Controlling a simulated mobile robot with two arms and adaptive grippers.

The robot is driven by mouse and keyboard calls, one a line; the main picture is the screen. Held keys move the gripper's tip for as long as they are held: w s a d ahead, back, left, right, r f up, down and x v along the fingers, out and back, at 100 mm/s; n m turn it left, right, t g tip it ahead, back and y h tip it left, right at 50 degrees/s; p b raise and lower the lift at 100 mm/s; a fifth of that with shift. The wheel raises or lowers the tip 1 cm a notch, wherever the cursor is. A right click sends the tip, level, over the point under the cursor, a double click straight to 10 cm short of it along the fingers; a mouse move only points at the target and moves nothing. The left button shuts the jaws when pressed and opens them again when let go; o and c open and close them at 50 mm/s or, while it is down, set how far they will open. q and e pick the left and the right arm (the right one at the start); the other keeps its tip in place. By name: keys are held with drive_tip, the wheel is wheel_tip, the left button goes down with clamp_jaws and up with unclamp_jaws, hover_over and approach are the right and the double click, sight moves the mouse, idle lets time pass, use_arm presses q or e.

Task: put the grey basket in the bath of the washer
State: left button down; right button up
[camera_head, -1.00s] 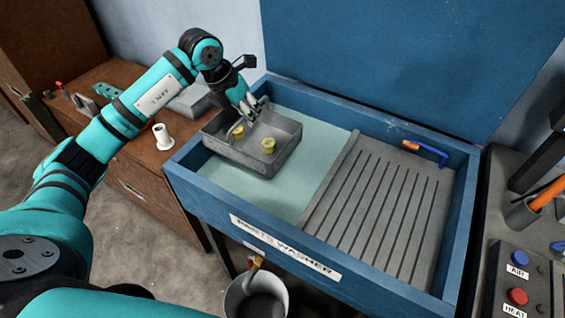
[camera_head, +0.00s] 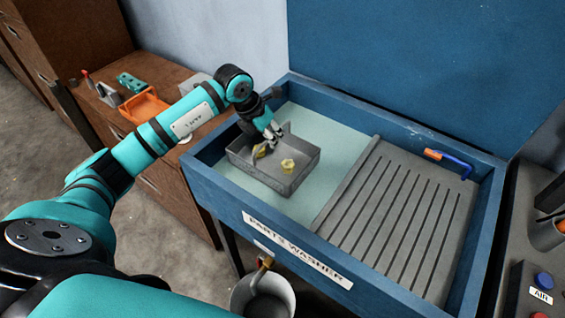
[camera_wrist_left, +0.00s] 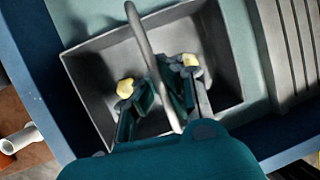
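The grey basket (camera_head: 285,185) is inside the left part of the parts washer, within the light green bath (camera_head: 328,150). My left gripper (camera_head: 272,135) is over the basket. In the left wrist view, the fingers of the left gripper (camera_wrist_left: 164,88) are closed in on both sides of the basket's handle (camera_wrist_left: 142,35). The basket (camera_wrist_left: 90,80) looks level, but I cannot tell whether its bottom touches the bath floor. My right gripper is not in view.
A bucket (camera_head: 262,295) stands in front. A wooden bench at left carries an orange tray (camera_head: 142,108). A white cylinder (camera_wrist_left: 20,138) shows in the wrist view.

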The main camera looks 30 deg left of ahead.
sight(276, 160)
use_arm(q)
wheel_tip(276, 160, down, 4)
drive_tip(key=shift+w+p, duration=0.1)
drive_tip(key=shift+p, duration=0.25)
wheel_tip(276, 160, down, 3)
drive_tip(key=shift+p, duration=0.35)
drive_tip(key=shift+f, duration=0.3)
drive_tip(key=c, duration=1.5)
unclamp_jaws()
drive_tip(key=b+v, duration=0.2)
drive_tip(key=v, duration=1)
drive_tip(key=shift+b, duration=0.4)
